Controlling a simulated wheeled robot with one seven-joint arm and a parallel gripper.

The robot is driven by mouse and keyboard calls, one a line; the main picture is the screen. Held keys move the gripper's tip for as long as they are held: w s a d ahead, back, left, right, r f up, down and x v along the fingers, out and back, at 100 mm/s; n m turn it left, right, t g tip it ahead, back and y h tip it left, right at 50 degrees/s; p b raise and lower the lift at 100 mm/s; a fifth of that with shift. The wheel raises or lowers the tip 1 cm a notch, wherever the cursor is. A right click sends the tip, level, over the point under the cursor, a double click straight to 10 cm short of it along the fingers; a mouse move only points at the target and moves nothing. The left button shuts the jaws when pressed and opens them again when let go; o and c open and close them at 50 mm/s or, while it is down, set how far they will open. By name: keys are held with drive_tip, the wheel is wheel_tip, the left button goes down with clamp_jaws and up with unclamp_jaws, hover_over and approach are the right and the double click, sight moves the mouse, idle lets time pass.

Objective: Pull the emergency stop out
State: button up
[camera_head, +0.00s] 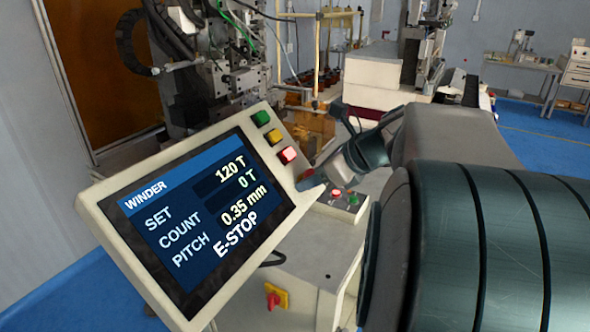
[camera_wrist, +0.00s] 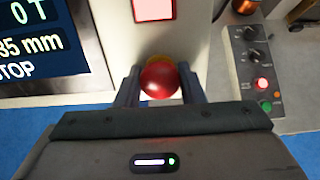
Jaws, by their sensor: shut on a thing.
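The emergency stop, a round red mushroom button (camera_wrist: 160,80) with a yellow collar behind it, is in the wrist view. It sits on the light panel below a lit red square button. My gripper (camera_wrist: 158,92) has one finger on each side of the red head and is shut on it. In the head view my gripper (camera_head: 312,182) is at the lower right edge of the panel, and the red button is mostly hidden there. The winder screen (camera_head: 205,210) reads E-STOP, SET 120 T, COUNT 0 T and PITCH 0.35 mm.
Green, yellow and lit red square buttons (camera_head: 274,136) run down the panel's right edge. A small control box (camera_wrist: 258,70) with knobs and red and green buttons stands to the right. A red and yellow rotary switch (camera_head: 275,296) is on the cabinet below. My arm covers the right side.

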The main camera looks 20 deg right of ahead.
drive_tip(key=shift+s+d+r+p, duration=0.1)
drive_tip(key=shift+r+p, duration=0.15)
drive_tip(key=shift+p, duration=0.1)
drive_tip(key=shift+s+d+r, duration=0.1)
drive_tip(key=shift+r, duration=0.05)
drive_tip(key=o, duration=1.1)
drive_tip(key=shift+s, duration=0.1)
drive_tip(key=o, duration=0.9)
drive_tip(key=shift+p+v, duration=2.5)
drive_tip(key=shift+v, duration=0.9)
